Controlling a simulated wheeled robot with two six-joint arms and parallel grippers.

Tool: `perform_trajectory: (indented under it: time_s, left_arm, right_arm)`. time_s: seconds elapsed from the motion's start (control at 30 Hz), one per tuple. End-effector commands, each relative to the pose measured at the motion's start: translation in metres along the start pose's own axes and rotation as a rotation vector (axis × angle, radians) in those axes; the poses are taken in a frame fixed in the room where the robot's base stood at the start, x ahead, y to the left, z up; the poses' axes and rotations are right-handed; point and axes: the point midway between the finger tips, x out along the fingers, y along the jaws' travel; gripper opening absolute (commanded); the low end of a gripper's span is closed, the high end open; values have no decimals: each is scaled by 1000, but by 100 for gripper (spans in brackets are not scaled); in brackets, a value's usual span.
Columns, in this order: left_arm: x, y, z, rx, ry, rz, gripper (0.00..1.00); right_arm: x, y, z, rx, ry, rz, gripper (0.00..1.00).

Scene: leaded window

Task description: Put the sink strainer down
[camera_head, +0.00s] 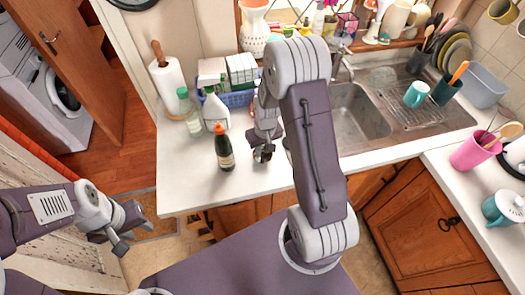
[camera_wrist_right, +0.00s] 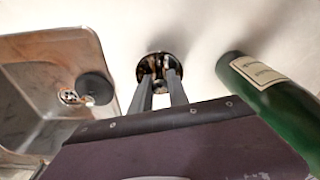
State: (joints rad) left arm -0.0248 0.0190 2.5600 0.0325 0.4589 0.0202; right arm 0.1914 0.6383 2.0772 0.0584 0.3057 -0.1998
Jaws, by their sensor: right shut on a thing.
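The sink strainer (camera_wrist_right: 148,66) is a small round, dark metallic piece between my right fingertips in the right wrist view. My right gripper (camera_wrist_right: 160,76) is shut on it. In the head view the strainer (camera_head: 263,155) shows partly below my right gripper (camera_head: 266,144), over the white counter left of the sink. I cannot tell whether it touches the counter. My left gripper (camera_head: 133,234) is open and empty, low at the left, away from the counter.
A dark green bottle (camera_head: 224,150) stands on the counter (camera_head: 190,185) just left of my right gripper. A white bottle (camera_head: 215,110) and a paper towel roll (camera_head: 168,82) stand behind it. The steel sink (camera_head: 352,117) is to the right. The counter's front left is clear.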

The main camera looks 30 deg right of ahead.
Motion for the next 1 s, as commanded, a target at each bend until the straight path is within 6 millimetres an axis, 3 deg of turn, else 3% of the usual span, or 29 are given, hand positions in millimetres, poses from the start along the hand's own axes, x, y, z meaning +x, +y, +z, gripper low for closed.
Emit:
perform_trajectory:
  time_s: [0.13, 0.47, 0.5, 0.57, 0.83, 1.0]
  left_arm:
    - [-4, 0, 0, 0, 0, 0, 36]
    - [0, 0, 0, 0, 0, 0, 36]
    - [0, 0, 0, 0, 0, 0, 36]
    - [-1, 0, 0, 0, 0, 0, 36]
    - [-3, 0, 0, 0, 0, 0, 36]
    - [-2, 0, 0, 0, 0, 0, 36]
  right_arm:
    - [18, 0, 2, 2, -1, 0, 0]
    - [23, 0, 3, 1, 1, 0, 0]
    - [23, 0, 3, 1, 1, 0, 23]
    - [22, 0, 2, 1, 1, 0, 40]
    - [19, 0, 2, 1, 1, 0, 42]
    - [-2, 1, 1, 0, 5, 1, 42]
